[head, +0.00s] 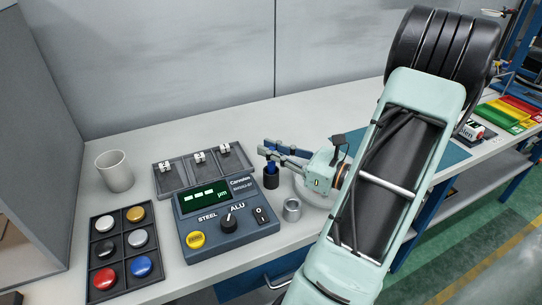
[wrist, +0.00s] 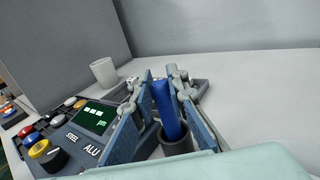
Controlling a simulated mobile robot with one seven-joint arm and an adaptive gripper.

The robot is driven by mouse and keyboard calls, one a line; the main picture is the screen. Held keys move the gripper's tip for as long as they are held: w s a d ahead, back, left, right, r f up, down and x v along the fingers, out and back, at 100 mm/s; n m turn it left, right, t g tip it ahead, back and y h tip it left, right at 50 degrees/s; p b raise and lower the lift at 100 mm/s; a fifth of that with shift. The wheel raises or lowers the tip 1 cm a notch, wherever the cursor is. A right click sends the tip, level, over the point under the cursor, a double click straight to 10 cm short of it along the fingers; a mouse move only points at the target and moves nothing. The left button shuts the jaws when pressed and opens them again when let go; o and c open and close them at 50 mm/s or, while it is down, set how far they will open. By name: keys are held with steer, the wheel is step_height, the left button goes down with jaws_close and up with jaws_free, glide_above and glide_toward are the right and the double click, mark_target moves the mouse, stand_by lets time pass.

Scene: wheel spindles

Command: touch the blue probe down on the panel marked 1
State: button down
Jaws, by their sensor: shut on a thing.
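The blue probe (wrist: 165,106) is upright between the two fingers of my gripper (wrist: 160,80), which is shut on it. In the head view the probe (head: 271,167) shows just above a dark cup-shaped holder (head: 271,181), and its lower end is at or inside the holder's mouth. My gripper (head: 270,149) reaches in from the right above the holder. A dark tray (head: 182,185) with three compartments, each with a small white-and-metal piece, lies to the left. I cannot read which panel is marked 1.
The gauge box (head: 228,225) has a screen showing dashes, a STEEL/ALU dial and a yellow button. A metal ring (head: 292,209) lies near the holder. A white cup (head: 115,171) and a tray of coloured discs (head: 121,270) stand left. The bench behind is clear.

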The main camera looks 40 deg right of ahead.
step_height(320, 180, up, 7)
steer(key=shift+r+p, duration=0.15)
steer(key=shift+p, duration=0.3)
steer(key=shift+w+a+r, duration=0.1)
steer(key=shift+r, duration=0.15)
steer(key=f+b+x, duration=0.2)
steer(key=b+x, duration=0.3)
steer(key=x, duration=0.9)
step_height(320, 180, down, 6)
steer(key=b, duration=0.5)
steer(key=shift+f+b, duration=0.4)
steer(key=shift+f, duration=0.2)
stand_by(0.4)
step_height(320, 180, up, 7)
steer(key=p, duration=0.5)
stand_by(0.4)
